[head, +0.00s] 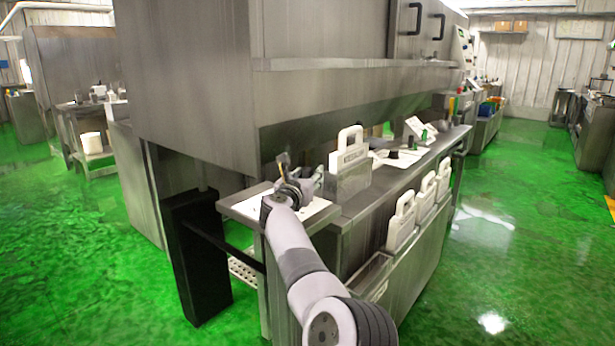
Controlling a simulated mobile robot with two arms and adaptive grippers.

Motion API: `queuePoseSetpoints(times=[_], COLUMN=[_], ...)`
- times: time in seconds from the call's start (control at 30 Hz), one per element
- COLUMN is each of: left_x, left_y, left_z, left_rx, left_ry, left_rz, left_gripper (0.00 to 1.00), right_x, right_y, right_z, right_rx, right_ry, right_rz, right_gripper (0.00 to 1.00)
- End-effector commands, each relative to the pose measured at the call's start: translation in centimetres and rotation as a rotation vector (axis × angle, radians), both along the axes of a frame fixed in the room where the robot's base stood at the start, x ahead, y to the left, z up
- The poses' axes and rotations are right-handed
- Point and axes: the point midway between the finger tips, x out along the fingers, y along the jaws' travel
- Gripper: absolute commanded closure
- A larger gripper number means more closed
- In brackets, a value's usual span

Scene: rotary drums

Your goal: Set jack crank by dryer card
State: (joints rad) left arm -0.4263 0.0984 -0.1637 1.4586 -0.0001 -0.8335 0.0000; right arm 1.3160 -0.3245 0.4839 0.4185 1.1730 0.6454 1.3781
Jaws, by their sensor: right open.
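My right gripper (298,184) is over the small steel side table at the near end of the long steel machine. It is open, but its fingers are small and partly hidden by my wrist. A small upright brown and dark piece (283,160) shows just behind it; I cannot tell whether this is the jack crank or part of the gripper. A tilted white card (415,126) with dark marks stands further back on the bench, perhaps the dryer card. My left gripper is not in view.
A white handled block (350,165) stands upright right of my gripper. The steel machine housing (200,90) overhangs the bench. Green floor (520,240) is open on the right.

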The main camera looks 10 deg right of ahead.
Motion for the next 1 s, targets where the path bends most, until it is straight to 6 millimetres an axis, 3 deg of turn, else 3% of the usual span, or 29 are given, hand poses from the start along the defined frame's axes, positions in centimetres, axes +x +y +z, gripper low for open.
queuePoseSetpoints(times=[0.17, 0.43, 0.6, 1.0], left_x=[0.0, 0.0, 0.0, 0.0], left_y=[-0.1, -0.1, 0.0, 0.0], left_z=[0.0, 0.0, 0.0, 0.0], left_rx=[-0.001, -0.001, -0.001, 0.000], left_ry=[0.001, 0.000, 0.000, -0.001], left_rz=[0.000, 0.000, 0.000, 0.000], left_gripper=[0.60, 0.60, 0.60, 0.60], right_x=[0.0, 0.0, 0.0, 0.0], right_y=[0.0, 0.0, 0.0, 0.0], right_z=[1.6, 6.8, 9.1, 9.9], right_rx=[0.002, 0.001, 0.000, 0.000], right_ry=[-0.005, -0.004, -0.001, 0.001], right_rz=[-0.001, 0.000, 0.001, 0.000], right_gripper=[0.58, 0.58, 0.58, 0.58])
